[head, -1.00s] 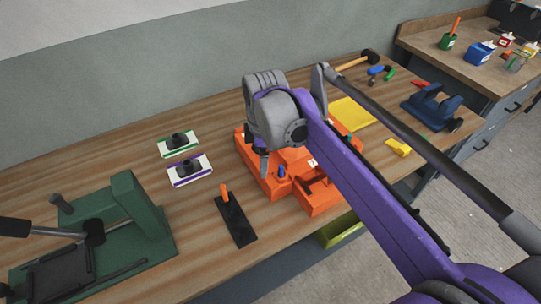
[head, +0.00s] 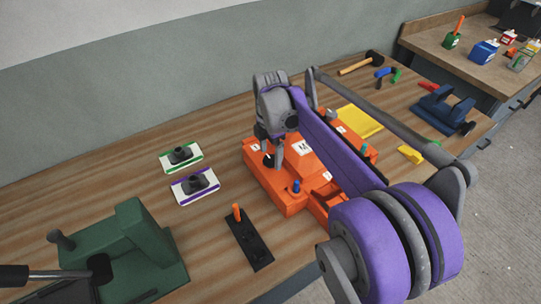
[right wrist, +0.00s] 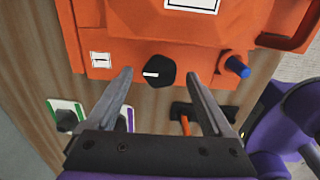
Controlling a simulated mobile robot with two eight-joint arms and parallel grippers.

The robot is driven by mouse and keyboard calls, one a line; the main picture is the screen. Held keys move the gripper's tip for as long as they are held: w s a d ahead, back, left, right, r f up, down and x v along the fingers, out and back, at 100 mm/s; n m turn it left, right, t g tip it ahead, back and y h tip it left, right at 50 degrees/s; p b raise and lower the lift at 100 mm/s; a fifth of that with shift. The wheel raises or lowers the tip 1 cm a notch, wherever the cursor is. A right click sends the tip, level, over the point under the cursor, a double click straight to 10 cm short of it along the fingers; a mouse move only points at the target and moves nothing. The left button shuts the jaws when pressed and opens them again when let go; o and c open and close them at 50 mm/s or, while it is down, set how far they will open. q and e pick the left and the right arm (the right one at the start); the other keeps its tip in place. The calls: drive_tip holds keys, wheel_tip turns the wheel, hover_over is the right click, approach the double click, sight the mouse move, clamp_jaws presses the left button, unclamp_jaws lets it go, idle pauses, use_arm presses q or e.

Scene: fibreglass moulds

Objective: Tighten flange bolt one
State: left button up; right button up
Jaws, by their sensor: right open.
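The orange mould (head: 296,165) lies on the wooden bench. Its near edge carries a black round knob-like bolt (right wrist: 158,72) with a white line across it, beside a label reading 1 (right wrist: 100,60). The bolt also shows in the head view (head: 268,160). My right gripper (right wrist: 160,75) is open and empty, pointing at that bolt; its fingertips appear on either side of it. Whether they reach down to its depth I cannot tell. In the head view, my right gripper (head: 278,153) hangs at the mould's left edge. My left gripper is not in view.
A blue-tipped pin (head: 296,186) sticks out near the bolt. A black plate with an orange handle (head: 248,238), two white cards with dark knobs (head: 195,185) and a green clamp (head: 140,245) are on the bench at left. A yellow sheet (head: 361,121) lies behind the mould.

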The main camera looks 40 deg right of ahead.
drive_tip(key=shift+f, duration=0.55)
clamp_jaws()
